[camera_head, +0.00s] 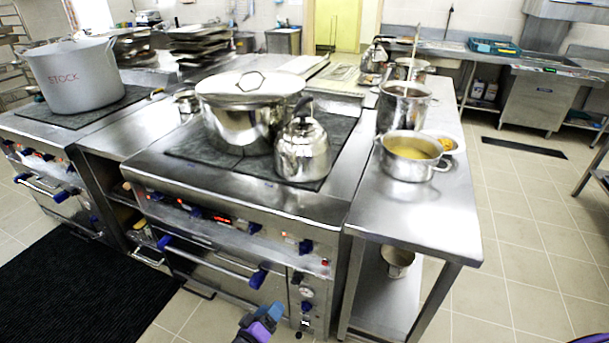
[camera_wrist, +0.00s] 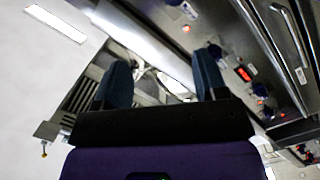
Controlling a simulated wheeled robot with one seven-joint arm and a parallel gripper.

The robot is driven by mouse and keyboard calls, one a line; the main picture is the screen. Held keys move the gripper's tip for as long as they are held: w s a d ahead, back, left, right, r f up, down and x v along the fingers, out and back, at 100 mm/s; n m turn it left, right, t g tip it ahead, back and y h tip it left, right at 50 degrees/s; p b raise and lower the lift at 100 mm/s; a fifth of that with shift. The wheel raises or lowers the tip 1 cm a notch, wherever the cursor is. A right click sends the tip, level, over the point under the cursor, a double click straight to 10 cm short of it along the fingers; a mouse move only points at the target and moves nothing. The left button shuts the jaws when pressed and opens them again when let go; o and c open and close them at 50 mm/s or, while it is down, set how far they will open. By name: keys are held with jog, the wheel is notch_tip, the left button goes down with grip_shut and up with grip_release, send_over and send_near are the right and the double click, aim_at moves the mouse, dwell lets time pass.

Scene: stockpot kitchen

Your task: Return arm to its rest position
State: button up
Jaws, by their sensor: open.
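My gripper (camera_head: 262,318) is at the bottom of the head view, low in front of the stove with the kettle. In the wrist view my gripper (camera_wrist: 162,75) shows two blue-grey fingers set well apart, with nothing held between them. The stove front (camera_wrist: 235,68) with its knobs and a red display appears tilted behind the fingers. Most of my arm is out of the picture in the head view.
A lidded pot (camera_head: 248,125) and a steel kettle (camera_head: 303,150) stand on the stove. A pot of yellow liquid (camera_head: 408,166) stands on the steel side table (camera_head: 415,222). A large STOCK pot (camera_head: 75,80) stands at left. Tiled floor (camera_head: 520,250) is open at right.

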jog(key=w+d+r+m+g, duration=0.2)
jog(key=w+d+r+g, duration=0.15)
jog(key=r, duration=0.65)
jog(key=w+d+r+m+g, duration=0.2)
jog(key=d+r+g, duration=0.3)
jog(key=r, duration=0.5)
jog(key=w+d+r+m+g, duration=0.25)
jog(key=d+r+g, duration=0.2)
jog(key=r, duration=0.55)
jog(key=s+d+r+g+y, duration=0.1)
jog(key=d+r+y, duration=0.1)
jog(key=d+r, duration=0.6)
jog(key=s+d+r+g+y, duration=0.1)
jog(key=s+d+r+y, duration=0.1)
jog(key=d+r, duration=0.6)
jog(key=s+d+r+t+y, duration=0.1)
jog(key=s+d+r, duration=0.2)
jog(key=s, duration=0.3)
jog(key=s+d+r+n+t+y, duration=0.1)
jog(key=s+d+r+t, duration=0.1)
jog(key=s+d+r, duration=0.2)
jog(key=s+d+r+n+t+y, duration=0.1)
jog(key=s+d+r+t+y, duration=0.1)
jog(key=s+d+r, duration=0.2)
jog(key=s+r, duration=0.3)
jog(key=s, duration=0.3)
jog(key=shift+r, duration=0.15)
